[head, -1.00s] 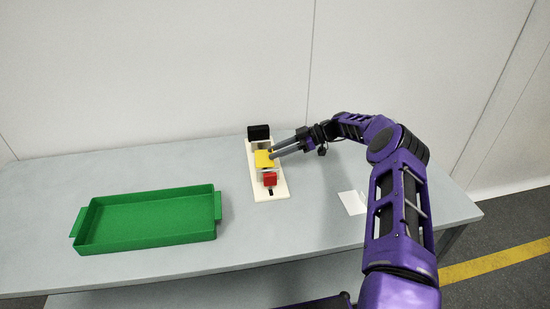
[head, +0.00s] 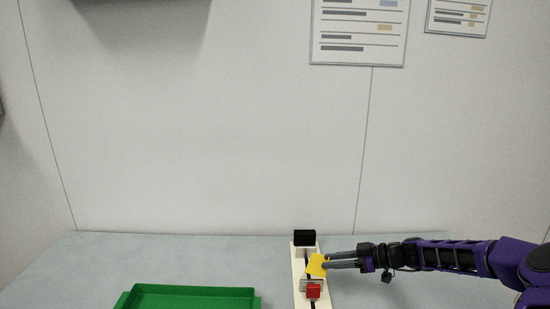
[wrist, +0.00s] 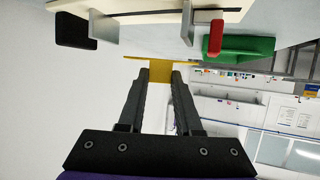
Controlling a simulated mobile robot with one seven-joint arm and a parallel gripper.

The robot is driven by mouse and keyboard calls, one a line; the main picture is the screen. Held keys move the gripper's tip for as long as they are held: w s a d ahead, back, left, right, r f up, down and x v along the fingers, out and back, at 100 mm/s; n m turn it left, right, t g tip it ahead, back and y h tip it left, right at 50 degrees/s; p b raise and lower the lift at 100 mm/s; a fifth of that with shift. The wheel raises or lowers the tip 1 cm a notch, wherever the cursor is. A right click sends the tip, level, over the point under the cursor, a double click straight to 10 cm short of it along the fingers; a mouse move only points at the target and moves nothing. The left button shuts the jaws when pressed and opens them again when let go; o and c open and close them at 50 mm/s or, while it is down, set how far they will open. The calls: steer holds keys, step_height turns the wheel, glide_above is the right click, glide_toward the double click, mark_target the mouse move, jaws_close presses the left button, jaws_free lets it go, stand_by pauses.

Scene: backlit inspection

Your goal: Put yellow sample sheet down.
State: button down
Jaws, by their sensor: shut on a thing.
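The yellow sample sheet (head: 316,266) is at the tips of my gripper (head: 327,261), over the narrow white fixture board (head: 298,285). The wrist view shows the yellow sheet (wrist: 160,66) pinched between both fingertips, seen nearly edge-on. In the head view it lies between the black block (head: 304,237) and the red block (head: 313,291), looking tilted. In the wrist view a gap shows between the sheet and the fixture's plates (wrist: 187,22). Whether the sheet touches the fixture elsewhere I cannot tell.
The green tray (head: 190,289) is on the table at left, cut by the lower edge of the head view. Bare table (head: 200,255) lies behind it. The wall stands behind the table, with posted sheets (head: 358,30) high up.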

steer(key=s+a+r+m+t+p, duration=0.1)
steer(key=s+r, duration=0.1)
steer(key=s, duration=0.4)
steer(key=s+a+r+m+t+h+p, duration=0.1)
steer(key=s+a+r+t, duration=0.1)
steer(key=s, duration=0.4)
steer(key=shift+s+r+m+h, duration=0.2)
steer(key=shift+s+m+h, duration=0.1)
steer(key=shift+s+m, duration=0.1)
